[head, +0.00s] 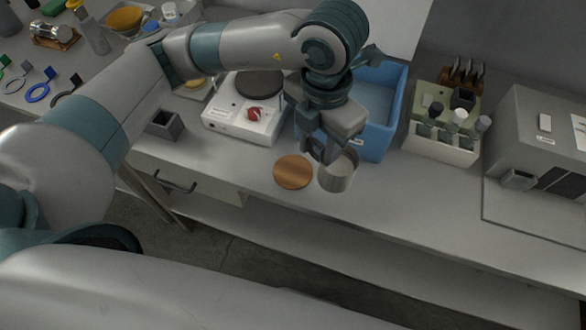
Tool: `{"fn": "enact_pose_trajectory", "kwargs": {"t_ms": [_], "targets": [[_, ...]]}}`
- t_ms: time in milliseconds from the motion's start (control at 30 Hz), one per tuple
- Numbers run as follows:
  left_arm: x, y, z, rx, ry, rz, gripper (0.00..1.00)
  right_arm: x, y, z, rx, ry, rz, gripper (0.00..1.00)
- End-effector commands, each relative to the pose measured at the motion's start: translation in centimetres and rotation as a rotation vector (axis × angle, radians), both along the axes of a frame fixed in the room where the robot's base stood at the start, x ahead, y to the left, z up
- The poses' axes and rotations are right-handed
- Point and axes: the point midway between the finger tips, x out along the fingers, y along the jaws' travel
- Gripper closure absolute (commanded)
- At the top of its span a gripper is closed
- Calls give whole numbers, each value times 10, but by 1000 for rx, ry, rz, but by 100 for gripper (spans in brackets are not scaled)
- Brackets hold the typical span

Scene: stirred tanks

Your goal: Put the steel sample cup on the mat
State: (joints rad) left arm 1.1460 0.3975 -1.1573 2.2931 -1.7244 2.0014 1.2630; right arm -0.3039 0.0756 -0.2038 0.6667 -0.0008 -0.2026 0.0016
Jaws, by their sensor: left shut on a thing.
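The steel sample cup (338,179) is upright, just right of the round brown mat (292,173) in the head view. The mat lies flat near the front edge of the bench. My left gripper (325,155) points down and is shut on the cup at its upper left side. The cup is beside the mat in the picture, not over its middle. I cannot tell how far its base is above the bench. My right gripper is not in view.
Behind the gripper stand a white hotplate (231,123) with a red knob and a blue bin (381,135). A rack of capped bottles (440,148) and a grey machine (537,130) stand to the right. A small dark square container (164,124) is at left. The front bench strip is clear.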

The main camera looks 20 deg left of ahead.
Motion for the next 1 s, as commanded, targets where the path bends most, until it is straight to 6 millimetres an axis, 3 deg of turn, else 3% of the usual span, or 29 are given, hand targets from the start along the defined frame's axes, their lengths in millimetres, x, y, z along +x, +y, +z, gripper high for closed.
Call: {"fn": "enact_pose_trajectory", "kwargs": {"t_ms": [200,633,767,1000], "targets": [[-2,-4,1,-2,-1,95,100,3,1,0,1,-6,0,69],[-1,-1,-1,-1,0,101,100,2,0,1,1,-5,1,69],[4,9,-7,-1,2,105,100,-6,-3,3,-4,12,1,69],[21,46,-29,3,3,107,100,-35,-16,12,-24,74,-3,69]]}}
